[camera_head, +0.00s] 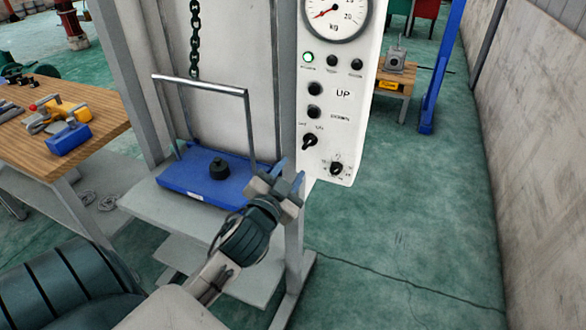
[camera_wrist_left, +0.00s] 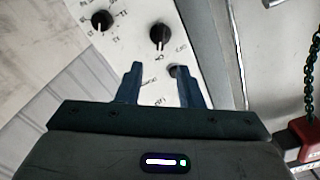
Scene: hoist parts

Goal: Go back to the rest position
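My left gripper (camera_head: 288,172) is in the middle of the head view, in front of the grey hoist frame post and just below left of the white control panel (camera_head: 326,120). In the left wrist view its two blue fingers (camera_wrist_left: 158,72) stand apart with nothing between them, so it is open. They point at the lower part of the panel, where black knobs show; contact with the panel cannot be told. My right gripper is not in view.
A blue tray (camera_head: 190,187) with a bar handle (camera_head: 203,85) holds a black weight (camera_head: 219,168) on a grey shelf left of the gripper. A chain (camera_head: 195,38) hangs behind. A wooden table (camera_head: 100,134) stands left. The green floor at right is clear.

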